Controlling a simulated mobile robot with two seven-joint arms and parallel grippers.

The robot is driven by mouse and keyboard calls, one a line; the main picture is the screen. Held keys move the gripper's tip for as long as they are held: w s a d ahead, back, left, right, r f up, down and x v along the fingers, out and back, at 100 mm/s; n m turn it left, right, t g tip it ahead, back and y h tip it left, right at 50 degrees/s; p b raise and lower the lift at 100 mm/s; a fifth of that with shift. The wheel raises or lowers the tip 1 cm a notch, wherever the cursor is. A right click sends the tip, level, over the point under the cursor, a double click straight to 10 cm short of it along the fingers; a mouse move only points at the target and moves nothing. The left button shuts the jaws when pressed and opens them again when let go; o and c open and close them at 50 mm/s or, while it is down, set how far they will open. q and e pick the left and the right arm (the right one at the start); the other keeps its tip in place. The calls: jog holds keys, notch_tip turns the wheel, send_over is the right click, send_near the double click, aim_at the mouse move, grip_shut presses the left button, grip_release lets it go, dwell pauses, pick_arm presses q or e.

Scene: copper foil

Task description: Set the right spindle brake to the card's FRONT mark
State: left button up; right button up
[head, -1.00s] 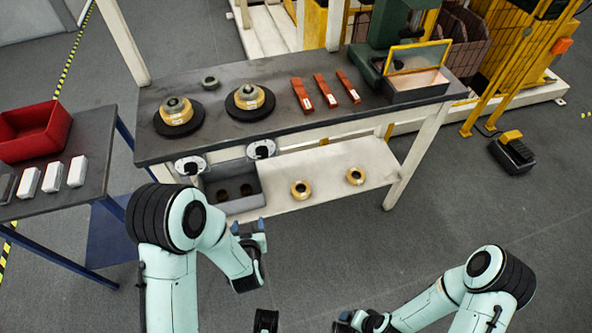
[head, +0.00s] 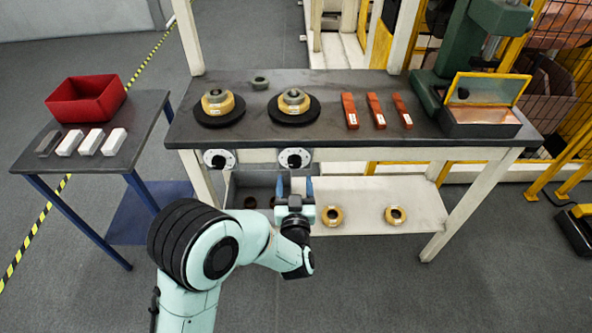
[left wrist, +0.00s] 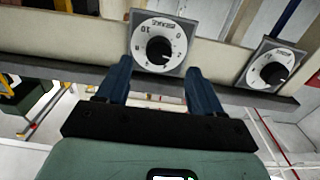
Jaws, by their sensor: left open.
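The right spindle brake dial (head: 294,158), a white round face with a black knob, is on the bench's front rail. It also shows in the left wrist view (left wrist: 138,48), upside down with numerals around the knob; I cannot read its setting surely. My left gripper (head: 295,187) is open and empty, pointing up just below this dial. In the left wrist view its blue fingers (left wrist: 157,72) stand either side of the dial, apart from the knob. The left dial (head: 219,159) is beside it. The right gripper is out of view. I cannot make out a card with a FRONT mark.
Two yellow-and-copper rolls (head: 217,102) (head: 292,101) on black discs, red bars (head: 375,110) and an open yellow-lidded box (head: 480,122) are on the bench (head: 250,138). Below are a grey bin (head: 262,181) and a shelf (head: 365,205) with two rings. A side table (head: 105,153) stands left.

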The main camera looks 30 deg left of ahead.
aim_at(295, 166)
pick_arm(q)
jog(key=b+x, duration=0.1)
jog(key=x, duration=0.4)
jog(key=shift+w+a, duration=0.1)
jog(key=shift+w, duration=0.25)
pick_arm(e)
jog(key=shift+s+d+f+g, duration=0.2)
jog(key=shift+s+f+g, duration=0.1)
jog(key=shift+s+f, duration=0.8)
pick_arm(q)
jog(key=c, duration=1)
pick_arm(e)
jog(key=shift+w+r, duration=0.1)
